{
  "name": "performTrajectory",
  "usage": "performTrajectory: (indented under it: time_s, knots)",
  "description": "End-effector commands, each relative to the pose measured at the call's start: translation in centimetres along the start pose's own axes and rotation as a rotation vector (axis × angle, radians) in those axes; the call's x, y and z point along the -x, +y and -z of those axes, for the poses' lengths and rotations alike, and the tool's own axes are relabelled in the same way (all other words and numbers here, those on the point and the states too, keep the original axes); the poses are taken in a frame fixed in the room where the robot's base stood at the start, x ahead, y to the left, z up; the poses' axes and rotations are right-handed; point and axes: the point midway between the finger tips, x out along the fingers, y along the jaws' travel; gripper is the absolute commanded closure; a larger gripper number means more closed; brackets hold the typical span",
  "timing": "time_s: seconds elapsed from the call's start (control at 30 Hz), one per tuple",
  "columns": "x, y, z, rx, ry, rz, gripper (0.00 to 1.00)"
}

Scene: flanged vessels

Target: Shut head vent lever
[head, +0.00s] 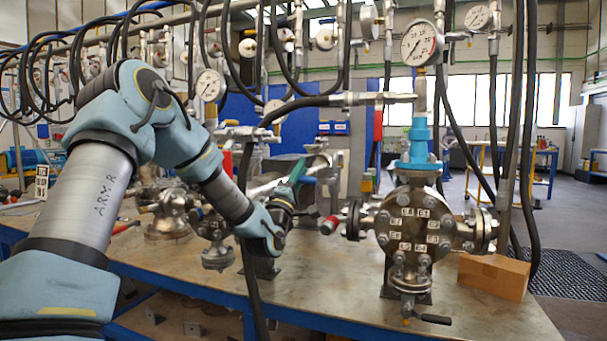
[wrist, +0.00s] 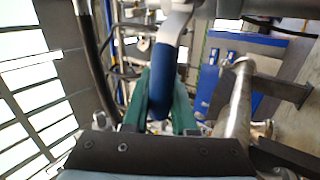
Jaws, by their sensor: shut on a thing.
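My gripper (wrist: 163,88) has green fingers, which stand on either side of a lever's blue grip (wrist: 162,70) in the wrist view. My gripper is shut on this blue-handled lever. Its bare metal part (wrist: 177,22) runs up from the grip to the top of the wrist view. In the head view my gripper (head: 297,172) is at mid-picture, left of the round flanged vessel (head: 412,228), with a small blue grip (head: 308,180) at its fingertips. Neither view marks which lever is the head vent. The lever's pivot is not clear.
A gauge (head: 422,43) stands above the vessel. Black hoses (head: 250,200) hang close to my arm. A cardboard box (head: 494,277) sits on the bench's right end. The bench front (head: 330,295) is clear.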

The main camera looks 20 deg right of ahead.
Motion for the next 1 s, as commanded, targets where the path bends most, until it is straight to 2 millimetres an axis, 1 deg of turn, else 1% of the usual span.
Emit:
performTrajectory:
  time_s: [0.03,0.2,0.73,0.77,1.0]
  knots:
    - [0.3,-0.44,0.1,0.017,0.013,0.003,1.0]
    - [0.47,-0.71,0.18,0.056,0.039,0.004,1.0]
    - [0.54,-0.81,0.15,0.076,0.051,0.005,1.0]
    - [0.55,-0.82,0.15,0.076,0.051,0.005,0.74]
    - [0.49,-0.74,0.12,0.075,0.05,0.003,0.47]
